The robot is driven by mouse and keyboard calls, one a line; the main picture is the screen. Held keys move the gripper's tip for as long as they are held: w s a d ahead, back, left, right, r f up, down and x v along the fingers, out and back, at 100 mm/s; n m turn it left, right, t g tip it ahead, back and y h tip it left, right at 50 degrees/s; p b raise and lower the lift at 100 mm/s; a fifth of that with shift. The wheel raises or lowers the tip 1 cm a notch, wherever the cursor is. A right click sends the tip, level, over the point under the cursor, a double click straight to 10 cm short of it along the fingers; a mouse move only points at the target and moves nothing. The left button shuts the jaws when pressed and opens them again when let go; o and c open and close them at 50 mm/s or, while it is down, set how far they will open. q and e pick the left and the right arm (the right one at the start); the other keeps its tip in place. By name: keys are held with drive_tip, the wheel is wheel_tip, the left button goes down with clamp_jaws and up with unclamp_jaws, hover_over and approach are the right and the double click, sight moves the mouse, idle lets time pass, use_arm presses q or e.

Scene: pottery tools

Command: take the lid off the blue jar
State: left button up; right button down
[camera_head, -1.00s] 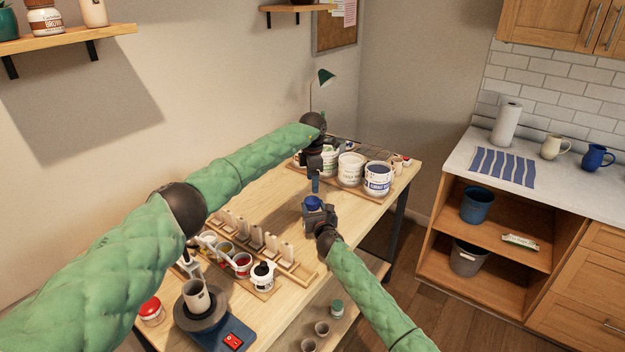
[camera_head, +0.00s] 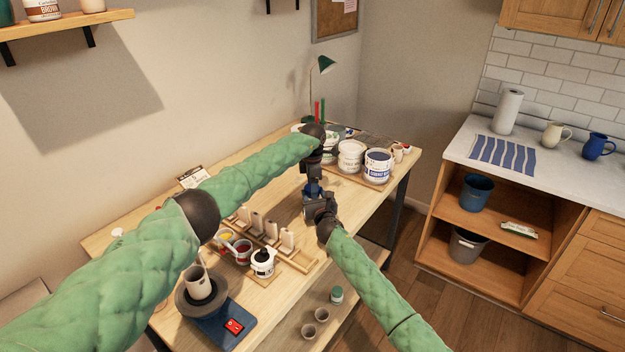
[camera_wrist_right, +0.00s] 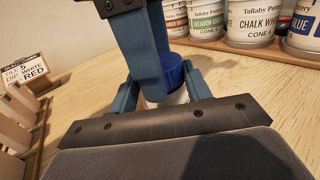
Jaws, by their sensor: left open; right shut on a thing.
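The small jar has a blue lid (camera_wrist_right: 173,72) and a pale body (camera_wrist_right: 165,101), seen between my right fingers in the right wrist view. My right gripper (camera_head: 314,203) is shut on the jar body near the table's right edge; its blue fingers flank the jar (camera_wrist_right: 162,95). My left gripper (camera_head: 313,184) points down from above, open, with its fingers at the lid. One left finger (camera_wrist_right: 146,55) hides part of the lid in the wrist view; I cannot tell whether it touches. The lid sits on the jar. In the head view the grippers mostly cover the jar.
Large glaze tubs, including a white one (camera_head: 351,157) and a blue-labelled one (camera_head: 378,167), stand behind the grippers. A wooden rack (camera_head: 270,243) with upright tiles and small jars lies left of them. A potter's wheel (camera_head: 203,297) is at the front. The wooden table (camera_head: 345,211) is bare around the right gripper.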

use_arm(q)
drive_tip(key=shift+f, duration=0.1)
drive_tip(key=c, duration=1)
drive_tip(key=n, duration=0.4)
drive_tip(key=shift+a, duration=0.2)
drive_tip(key=shift+w, duration=0.1)
drive_tip(key=shift+w+r, duration=0.1)
drive_tip(key=shift+r, duration=0.15)
drive_tip(key=o, duration=0.9)
drive_tip(key=shift+d, duration=0.1)
drive_tip(key=shift+o, duration=0.8)
drive_tip(key=shift+f, duration=0.15)
